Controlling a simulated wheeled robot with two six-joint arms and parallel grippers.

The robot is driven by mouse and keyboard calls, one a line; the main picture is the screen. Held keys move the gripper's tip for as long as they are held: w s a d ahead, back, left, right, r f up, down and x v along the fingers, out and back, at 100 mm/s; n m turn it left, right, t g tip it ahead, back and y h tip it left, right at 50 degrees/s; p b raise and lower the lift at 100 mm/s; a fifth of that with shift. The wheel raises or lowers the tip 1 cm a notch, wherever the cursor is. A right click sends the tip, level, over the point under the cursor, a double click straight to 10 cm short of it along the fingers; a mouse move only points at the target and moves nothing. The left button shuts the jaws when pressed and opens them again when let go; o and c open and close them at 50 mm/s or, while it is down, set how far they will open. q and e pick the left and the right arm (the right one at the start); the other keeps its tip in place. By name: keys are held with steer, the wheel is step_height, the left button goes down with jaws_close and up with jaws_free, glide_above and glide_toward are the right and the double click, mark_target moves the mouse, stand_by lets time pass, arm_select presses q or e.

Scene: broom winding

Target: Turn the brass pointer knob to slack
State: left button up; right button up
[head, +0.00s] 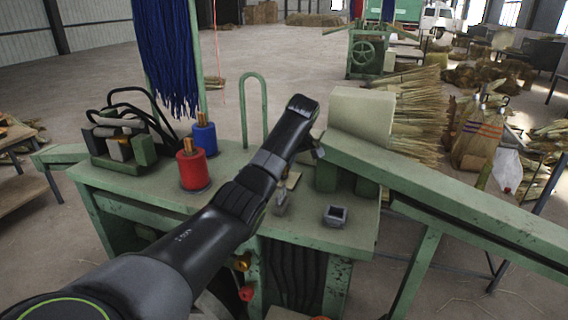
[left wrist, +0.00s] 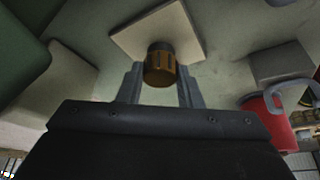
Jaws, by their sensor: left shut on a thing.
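The brass knob (left wrist: 161,66) with ribbed sides stands in front of a pale square plate (left wrist: 158,36) in the left wrist view. My left gripper (left wrist: 158,84) is shut on the knob, with one grey finger on each side of it. Which way the pointer is turned cannot be made out. In the head view my left arm reaches from the lower left across the green bench (head: 240,160), and its wrist hides the knob and most of the plate. My right gripper is in neither view.
A red spool (head: 192,170) and a blue spool (head: 205,138) stand left of my arm. A green rail (head: 450,195) slopes down to the right, near a bundle of straw (head: 415,110).

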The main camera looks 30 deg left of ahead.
arm_select(q)
steer(key=shift+n+g, duration=0.5)
steer(key=shift+n, duration=0.5)
steer(key=o, duration=1)
steer(key=shift+w+f, duration=0.1)
